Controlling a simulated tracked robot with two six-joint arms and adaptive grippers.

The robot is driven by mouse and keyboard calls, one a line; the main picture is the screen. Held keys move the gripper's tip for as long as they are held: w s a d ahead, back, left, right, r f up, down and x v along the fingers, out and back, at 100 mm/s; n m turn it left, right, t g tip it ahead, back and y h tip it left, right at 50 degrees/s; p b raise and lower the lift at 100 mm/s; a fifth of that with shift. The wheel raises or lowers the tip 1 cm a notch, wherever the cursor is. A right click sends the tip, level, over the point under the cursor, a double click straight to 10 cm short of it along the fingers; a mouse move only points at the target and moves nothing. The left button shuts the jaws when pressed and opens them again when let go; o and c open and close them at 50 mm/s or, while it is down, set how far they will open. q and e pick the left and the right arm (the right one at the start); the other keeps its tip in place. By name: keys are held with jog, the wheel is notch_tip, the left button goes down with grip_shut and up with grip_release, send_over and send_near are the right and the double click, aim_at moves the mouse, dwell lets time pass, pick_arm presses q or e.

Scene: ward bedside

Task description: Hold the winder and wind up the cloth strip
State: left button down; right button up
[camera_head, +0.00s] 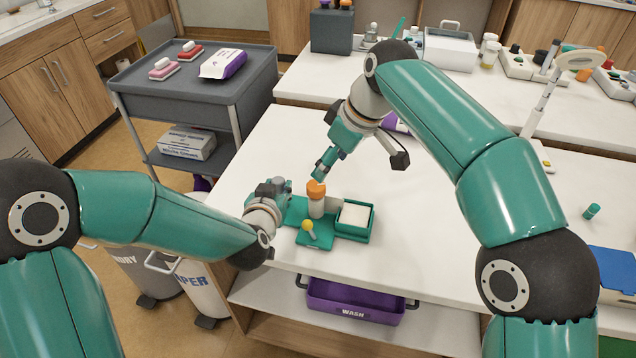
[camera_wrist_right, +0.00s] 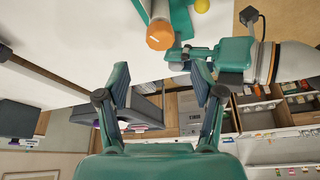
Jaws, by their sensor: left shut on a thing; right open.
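The winder (camera_head: 316,205) stands upright on the white table, a pale cylinder with an orange top on a teal base. A yellow-knobbed part (camera_head: 307,225) sits at its front. A teal tray (camera_head: 352,235) with a white, cloth-like block (camera_head: 355,214) adjoins it on the right. My left gripper (camera_head: 285,204) is shut at the winder's left side; its fingertips are partly hidden. My right gripper (camera_head: 318,172) is open just above the orange top. In the right wrist view, its fingers (camera_wrist_right: 160,85) are apart and empty, with the orange top (camera_wrist_right: 160,35) beyond them.
A purple WASH bin (camera_head: 355,302) sits on the shelf below the table. A grey cart (camera_head: 190,95) stands at left. Bottles and trays line the back counter. A small teal cylinder (camera_head: 591,211) lies at right. The table right of the tray is clear.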

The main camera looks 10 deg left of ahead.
aim_at(316, 185)
jog(key=x, duration=0.8)
jog(key=shift+a+f, duration=0.15)
jog(key=shift+f, duration=0.1)
jog(key=shift+w, duration=0.1)
jog(key=c, duration=1.1)
jog(key=shift+c, duration=0.2)
jog(key=shift+m, duration=0.5)
jog(key=m+t+h, duration=0.1)
jog(key=m, duration=0.2)
jog(key=shift+m+t, duration=0.3)
jog(key=shift+m, duration=0.1)
jog(key=m, duration=0.2)
jog(key=m+t+h, duration=0.1)
jog(key=m, duration=0.2)
jog(key=shift+a+h, duration=0.1)
jog(key=shift+h, duration=0.2)
